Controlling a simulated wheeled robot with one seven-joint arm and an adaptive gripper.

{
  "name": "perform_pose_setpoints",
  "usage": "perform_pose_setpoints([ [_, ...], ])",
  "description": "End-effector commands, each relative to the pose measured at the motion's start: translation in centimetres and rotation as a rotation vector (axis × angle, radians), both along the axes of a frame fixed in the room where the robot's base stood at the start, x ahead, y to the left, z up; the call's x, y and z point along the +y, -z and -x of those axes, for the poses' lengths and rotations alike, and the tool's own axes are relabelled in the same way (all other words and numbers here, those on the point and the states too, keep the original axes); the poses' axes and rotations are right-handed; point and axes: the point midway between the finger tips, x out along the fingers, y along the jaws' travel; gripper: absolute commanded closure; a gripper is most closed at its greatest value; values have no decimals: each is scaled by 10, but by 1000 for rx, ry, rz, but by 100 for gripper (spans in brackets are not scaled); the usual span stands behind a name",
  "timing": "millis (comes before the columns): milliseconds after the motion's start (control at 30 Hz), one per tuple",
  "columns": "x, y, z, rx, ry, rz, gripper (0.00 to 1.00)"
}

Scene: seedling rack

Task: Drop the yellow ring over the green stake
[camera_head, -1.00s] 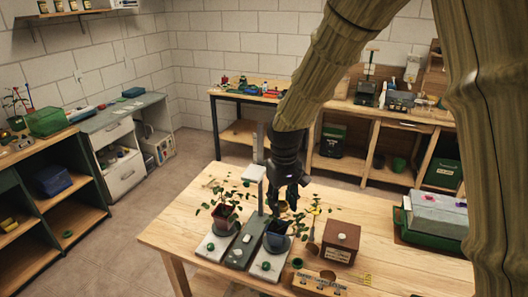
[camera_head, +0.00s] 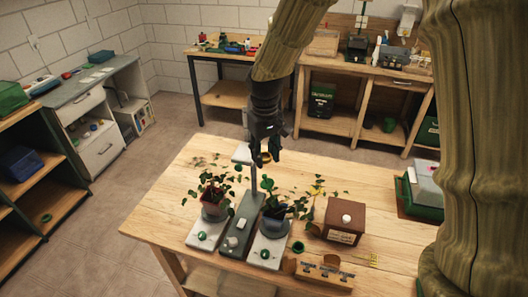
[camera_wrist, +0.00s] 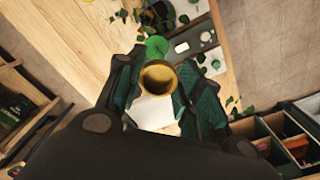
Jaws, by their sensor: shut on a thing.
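My gripper (camera_head: 266,154) is above the far part of the wooden table, behind the potted plants. It is shut on the yellow ring (camera_wrist: 158,78), which sits between the fingers in the wrist view; a small yellowish part of the ring (camera_head: 265,158) shows in the head view. The ring is clear of the table. A green round thing (camera_wrist: 157,46) shows just beyond the ring in the wrist view; I cannot tell whether it belongs to the green stake. I cannot pick out the stake for sure among the leaves in the head view.
Two potted plants (camera_head: 214,206) (camera_head: 274,218) stand on white-and-grey bases, with an upright post and pale top plate (camera_head: 243,153) between them. A brown box (camera_head: 343,222) and a wooden holder (camera_head: 322,273) stand to their right. The table's left part is bare.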

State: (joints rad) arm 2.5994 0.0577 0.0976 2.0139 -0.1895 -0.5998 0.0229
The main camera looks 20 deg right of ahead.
Motion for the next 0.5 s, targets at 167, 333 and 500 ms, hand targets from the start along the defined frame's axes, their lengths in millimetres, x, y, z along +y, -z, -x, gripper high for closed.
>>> perform_pose_setpoints([
  [167,1,11,0,0,-1,0,71],
  [333,1,18,0,0,-2,0,71],
  [500,2,26,0,0,-3,0,71],
])
